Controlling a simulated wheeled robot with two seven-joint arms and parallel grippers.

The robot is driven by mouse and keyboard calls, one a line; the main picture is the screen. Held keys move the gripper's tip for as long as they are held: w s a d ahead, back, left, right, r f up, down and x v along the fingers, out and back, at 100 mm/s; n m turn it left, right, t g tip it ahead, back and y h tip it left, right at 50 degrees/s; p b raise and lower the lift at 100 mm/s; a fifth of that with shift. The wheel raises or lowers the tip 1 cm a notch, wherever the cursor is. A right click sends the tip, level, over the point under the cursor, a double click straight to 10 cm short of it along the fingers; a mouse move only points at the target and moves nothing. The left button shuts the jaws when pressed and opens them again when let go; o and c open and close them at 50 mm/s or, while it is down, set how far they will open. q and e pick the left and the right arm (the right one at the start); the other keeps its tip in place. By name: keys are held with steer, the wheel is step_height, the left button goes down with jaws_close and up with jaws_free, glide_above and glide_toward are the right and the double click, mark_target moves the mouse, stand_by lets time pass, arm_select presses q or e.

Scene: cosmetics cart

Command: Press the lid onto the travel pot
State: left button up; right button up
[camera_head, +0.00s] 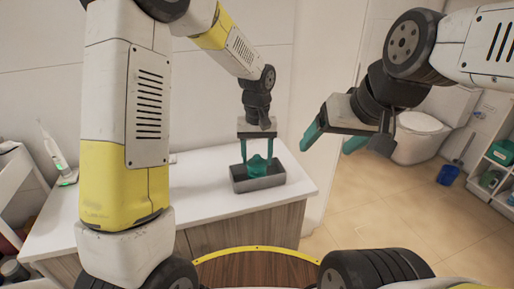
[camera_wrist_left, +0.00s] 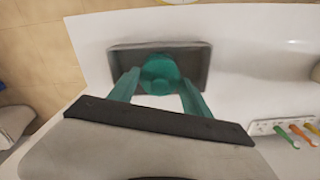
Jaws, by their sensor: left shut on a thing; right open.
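A teal round piece with a small knob, which looks like the lid (camera_head: 258,165), is between the fingers of my left gripper (camera_head: 257,158). In the left wrist view the lid (camera_wrist_left: 160,72) shows from above, with my left gripper (camera_wrist_left: 160,84) closed on its two sides. It is over the inside of a grey open tray (camera_head: 259,184) on the white counter. The tray's wall also shows in the left wrist view (camera_wrist_left: 203,68). The travel pot cannot be told apart below the lid. My right gripper (camera_head: 333,141) is open and empty, away from the counter, over the floor side.
The white counter top (camera_head: 130,215) is mostly bare around the tray. A white electric toothbrush (camera_head: 53,152) stands at its far left. Several coloured brushes (camera_wrist_left: 297,133) lie in a white holder. A toilet (camera_head: 418,135), a blue dustpan (camera_head: 449,174) and shelves (camera_head: 497,160) are at right.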

arm_select(q)
steer(key=shift+f, duration=0.15)
stand_by(0.6)
steer(key=o, duration=1.8)
steer(key=shift+c, duration=0.2)
steer(key=shift+r, duration=3.55)
jaws_close()
